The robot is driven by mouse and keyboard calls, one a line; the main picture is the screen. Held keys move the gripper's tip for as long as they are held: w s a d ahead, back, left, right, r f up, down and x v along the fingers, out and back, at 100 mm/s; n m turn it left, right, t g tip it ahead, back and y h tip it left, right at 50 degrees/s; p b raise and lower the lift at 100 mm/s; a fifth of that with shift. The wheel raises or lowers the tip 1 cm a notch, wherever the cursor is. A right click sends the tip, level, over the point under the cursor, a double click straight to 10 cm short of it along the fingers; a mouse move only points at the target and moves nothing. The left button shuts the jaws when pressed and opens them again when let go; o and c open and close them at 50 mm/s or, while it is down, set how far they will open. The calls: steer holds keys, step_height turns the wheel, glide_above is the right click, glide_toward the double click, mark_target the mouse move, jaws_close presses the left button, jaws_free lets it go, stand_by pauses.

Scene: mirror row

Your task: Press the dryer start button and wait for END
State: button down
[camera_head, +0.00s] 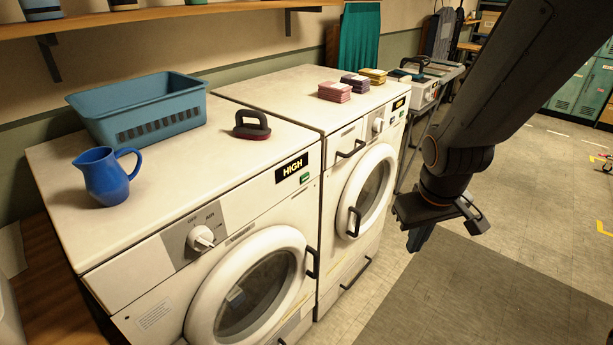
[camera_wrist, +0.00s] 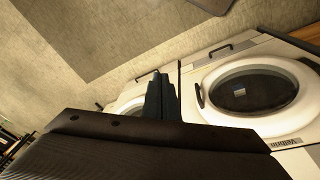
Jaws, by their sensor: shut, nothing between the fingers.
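The near white machine, with a knob marked OFF and AIR, looks like the dryer (camera_head: 140,275). Its display (camera_head: 291,168) reads HIGH, and a small green button (camera_head: 304,178) sits just below the display's right end. Its round door (camera_head: 250,290) is shut, with something small and bluish behind the glass; this door (camera_wrist: 248,88) also shows in the wrist view. My gripper (camera_head: 420,238) is shut and empty, in front of and to the right of the machines, clear of the button. Its closed fingers (camera_wrist: 160,90) show in the wrist view. The button is not visible there.
A second white machine (camera_head: 350,120) stands right of the dryer, with folded cloth stacks on top. A teal basket (camera_head: 140,108), a blue jug (camera_head: 105,175) and a dark-handled object (camera_head: 252,126) stand on the dryer. The floor (camera_head: 500,260) in front is open.

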mark_target(305, 178)
steer(key=w+a+n+t+y+p, duration=0.25)
steer(key=w+a+n+t, duration=0.2)
steer(key=w+n, duration=0.6)
steer(key=w+a+n+y+p, duration=0.3)
steer(key=a+n, duration=0.4)
steer(key=a, duration=0.2)
steer(key=shift+w+r+y, duration=0.25)
steer(key=shift+w+y, duration=0.1)
steer(key=w+a, duration=0.5)
steer(key=a, duration=0.2)
steer(key=shift+w+b, duration=0.2)
steer(key=shift+b, duration=0.2)
steer(key=shift+w+a, duration=0.1)
stand_by(0.6)
steer(key=shift+w+a, duration=0.15)
steer(key=shift+a, duration=0.05)
